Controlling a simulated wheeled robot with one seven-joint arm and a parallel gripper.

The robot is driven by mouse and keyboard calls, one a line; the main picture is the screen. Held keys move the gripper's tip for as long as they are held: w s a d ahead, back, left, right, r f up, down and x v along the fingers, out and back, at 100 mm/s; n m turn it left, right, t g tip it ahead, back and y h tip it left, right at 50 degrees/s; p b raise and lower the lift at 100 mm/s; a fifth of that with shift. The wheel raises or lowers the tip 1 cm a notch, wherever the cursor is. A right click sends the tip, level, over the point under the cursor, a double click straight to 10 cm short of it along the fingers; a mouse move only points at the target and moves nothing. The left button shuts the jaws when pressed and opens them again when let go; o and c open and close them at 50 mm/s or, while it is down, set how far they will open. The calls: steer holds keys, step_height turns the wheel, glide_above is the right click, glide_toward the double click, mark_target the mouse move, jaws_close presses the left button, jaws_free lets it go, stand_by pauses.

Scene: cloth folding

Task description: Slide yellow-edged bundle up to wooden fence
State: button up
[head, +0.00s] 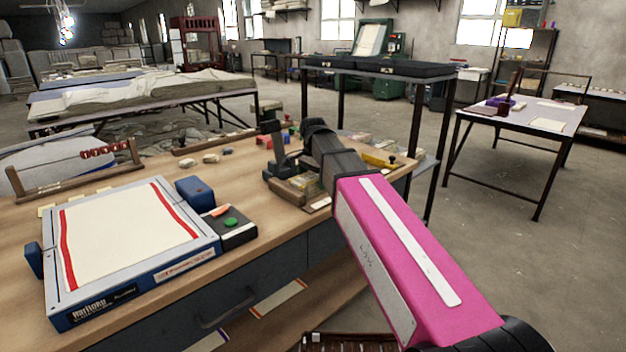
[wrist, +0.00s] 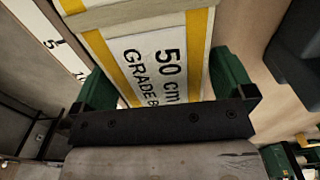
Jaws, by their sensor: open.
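The yellow-edged bundle (wrist: 155,62) fills the middle of the wrist view. It is pale with yellow bands along its sides and is printed "50 cm GRADE B". My gripper (wrist: 163,82) is open, with one green finger on each side of the bundle. I cannot tell whether either finger touches it. In the head view a small yellowish block (head: 307,184) under my wrist appears to be this bundle, partly covered by my arm. A low wooden strip (head: 216,140) lies at the bench's far side; I cannot tell whether it is the fence.
A blue-framed board (head: 130,235) with cream cloth and red stripes covers the bench's left part. A wooden rack with red beads (head: 78,172) stands behind it. A dark box with a green button (head: 230,224) sits beside the board. Bare bench top (head: 262,208) lies left of my gripper.

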step_height(320, 180, up, 10)
steer(key=shift+r, duration=0.35)
steer(key=shift+s, duration=0.1)
stand_by(0.4)
